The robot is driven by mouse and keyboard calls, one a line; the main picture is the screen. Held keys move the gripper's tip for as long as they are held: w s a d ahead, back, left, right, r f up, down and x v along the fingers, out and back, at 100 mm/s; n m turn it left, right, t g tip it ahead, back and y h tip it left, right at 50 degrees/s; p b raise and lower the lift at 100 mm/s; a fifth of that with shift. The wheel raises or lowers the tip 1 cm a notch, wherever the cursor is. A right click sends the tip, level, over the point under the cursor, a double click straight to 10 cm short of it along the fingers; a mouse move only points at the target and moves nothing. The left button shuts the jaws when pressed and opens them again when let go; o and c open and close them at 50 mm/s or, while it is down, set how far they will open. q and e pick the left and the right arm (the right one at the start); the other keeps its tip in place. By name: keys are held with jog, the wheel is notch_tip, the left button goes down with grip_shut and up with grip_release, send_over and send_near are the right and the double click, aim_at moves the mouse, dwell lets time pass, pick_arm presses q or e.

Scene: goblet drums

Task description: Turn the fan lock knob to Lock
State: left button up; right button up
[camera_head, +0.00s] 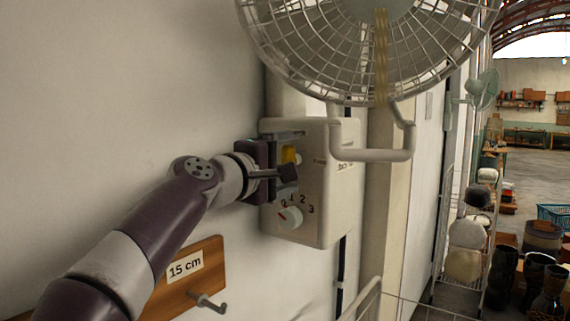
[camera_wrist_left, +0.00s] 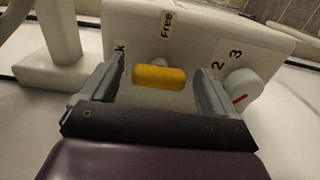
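The fan lock knob is a yellow bar (camera_head: 288,155) on the white control box (camera_head: 330,185) below the fan. In the left wrist view the yellow knob (camera_wrist_left: 160,77) lies crosswise, below a "Free" label (camera_wrist_left: 167,24). A label ending in "k" (camera_wrist_left: 120,49) is partly hidden behind a finger. My left gripper (camera_head: 294,153) is at the box face, with its fingers on either side of the knob. In the left wrist view the left gripper (camera_wrist_left: 159,68) is open, with gaps between fingers and knob. My right gripper is out of view.
A white speed dial (camera_head: 290,217) marked 0 to 3 sits low on the box, close to the fingers. The caged fan (camera_head: 330,50) and its bent tube (camera_head: 372,155) overhang the box. A wooden board with a hook (camera_head: 205,278) is on the wall below my arm.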

pick_arm(q)
jog(key=b+v, duration=0.6)
jog(key=v, duration=0.6)
jog(key=shift+s+a, duration=0.15)
jog(key=shift+s, duration=0.15)
